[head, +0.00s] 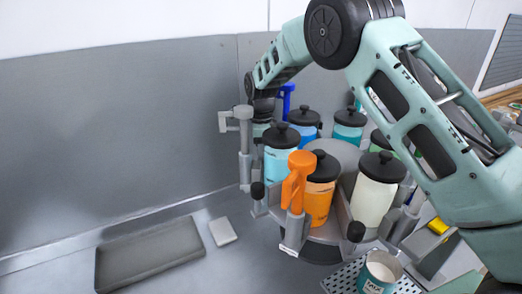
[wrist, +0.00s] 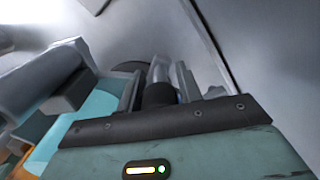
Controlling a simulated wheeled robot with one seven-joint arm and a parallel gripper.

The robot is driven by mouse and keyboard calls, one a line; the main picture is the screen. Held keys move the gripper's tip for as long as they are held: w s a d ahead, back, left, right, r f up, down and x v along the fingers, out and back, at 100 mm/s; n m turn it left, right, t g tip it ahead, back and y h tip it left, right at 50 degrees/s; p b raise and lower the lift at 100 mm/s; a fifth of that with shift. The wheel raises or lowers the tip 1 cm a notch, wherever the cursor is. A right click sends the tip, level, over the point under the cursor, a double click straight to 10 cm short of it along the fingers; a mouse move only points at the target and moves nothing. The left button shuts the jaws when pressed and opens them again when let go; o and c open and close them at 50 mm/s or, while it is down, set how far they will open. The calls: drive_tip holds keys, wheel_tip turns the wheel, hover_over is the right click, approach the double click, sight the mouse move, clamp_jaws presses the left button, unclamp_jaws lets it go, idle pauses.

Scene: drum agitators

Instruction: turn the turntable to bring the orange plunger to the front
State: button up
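The turntable (head: 326,233) carries several canisters with black lids. The orange plunger (head: 297,181) stands upright on its rim at the front left, before an orange canister (head: 318,200). My arm reaches over from the right. My gripper (head: 262,112) is at the back left of the turntable, beside a grey plunger (head: 243,140), its fingertips hidden in the head view. In the wrist view my gripper's fingers (wrist: 158,88) stand apart, with a grey post and a dark part between them. I cannot tell whether they clamp it.
Black knobs (head: 355,231) stick out from the turntable's rim. A blue plunger (head: 287,97) stands at the back. A labelled cup (head: 379,273) stands on a perforated tray (head: 343,278) at the front. A shallow grey tray (head: 150,252) and a white block (head: 222,231) lie at left.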

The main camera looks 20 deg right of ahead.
sight(258, 200)
clamp_jaws()
drive_tip(key=shift+s+a, duration=0.1)
drive_tip(key=shift+a, duration=0.05)
drive_tip(key=s+a+n+b, duration=0.1)
drive_tip(key=s+a+n, duration=0.2)
drive_tip(key=s+a, duration=0.1)
drive_tip(key=s, duration=0.1)
drive_tip(key=s+a+n+b, duration=0.1)
drive_tip(key=s+a+n, duration=0.1)
drive_tip(key=s, duration=0.1)
drive_tip(key=shift+s+n+b, duration=0.25)
drive_tip(key=shift+n+b, duration=0.05)
drive_tip(key=shift+s+a+n+b, duration=0.15)
drive_tip(key=shift+s+n+b, duration=0.2)
drive_tip(key=shift+s+n, duration=1.15)
drive_tip(key=shift+s+a+n+b, duration=0.1)
drive_tip(key=shift+s+n+b, duration=0.4)
drive_tip(key=shift+s, duration=1.9)
drive_tip(key=shift+s+a+n+b, duration=0.15)
drive_tip(key=shift+s+n, duration=1.05)
drive_tip(key=shift+s, duration=0.85)
